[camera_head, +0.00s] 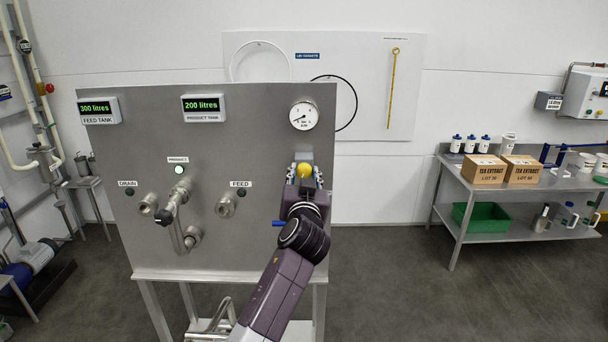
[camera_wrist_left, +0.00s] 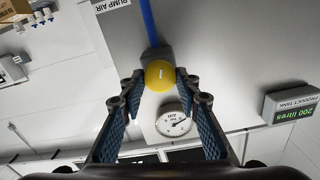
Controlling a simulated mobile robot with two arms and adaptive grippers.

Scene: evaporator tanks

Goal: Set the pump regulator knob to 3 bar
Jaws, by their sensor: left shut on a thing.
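The yellow regulator knob (camera_head: 304,170) sits on the right part of the steel panel, below the round gauge (camera_head: 304,115). My left gripper (camera_head: 304,173) reaches it from below and in front, with a finger on each side. The left wrist view shows the yellow ball-like knob (camera_wrist_left: 159,74) between the fingertips (camera_wrist_left: 159,78), which are shut on it. The gauge (camera_wrist_left: 173,123) also shows there, with a dark needle on a white dial; its numbers are too small to read surely. My right gripper is not in view.
The steel panel (camera_head: 140,240) also bears a product valve handle (camera_head: 167,212), drain and feed ports and two green litre displays. A blue hose (camera_wrist_left: 149,22) runs up to the regulator. A steel bench (camera_head: 455,180) with boxes stands at right; the floor between is clear.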

